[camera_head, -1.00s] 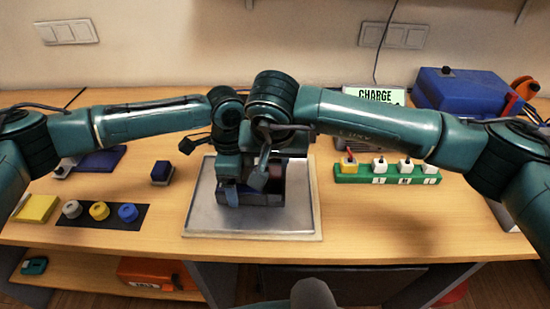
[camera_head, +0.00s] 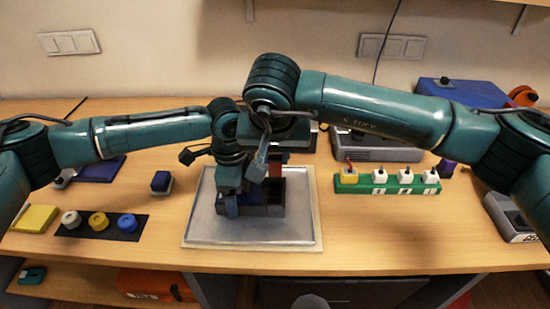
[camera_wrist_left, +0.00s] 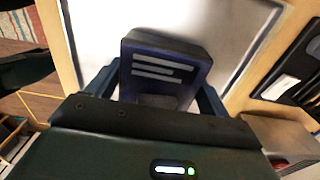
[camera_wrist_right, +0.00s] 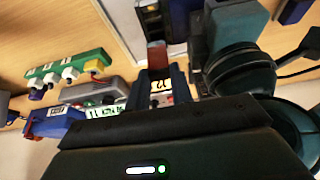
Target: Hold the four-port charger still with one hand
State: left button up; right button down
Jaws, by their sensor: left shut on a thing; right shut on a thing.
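The four-port charger (camera_head: 262,205) is a dark blue-black box standing on the grey tray (camera_head: 215,233). My left gripper (camera_head: 231,203) is shut on its left side; in the left wrist view the charger (camera_wrist_left: 165,68) sits between the fingers, its face with pale lines towards the camera. My right gripper (camera_wrist_right: 158,72) is shut on a dark red block (camera_wrist_right: 157,55), which also shows in the head view (camera_head: 275,168) above or behind the charger. The charger's dark slotted part (camera_wrist_right: 150,14) is ahead of the block. My arms hide much of the charger's top.
A green strip (camera_head: 386,187) with several plugs stands right of the tray, with a grey device (camera_head: 385,150) behind it. A dark mat (camera_head: 75,230) with three round knobs and a blue block (camera_head: 160,182) lie left.

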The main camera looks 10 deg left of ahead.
pick_arm(q)
jog(key=o, duration=1.1)
notch_tip(320, 180, up, 12)
jog(key=shift+w, duration=0.1)
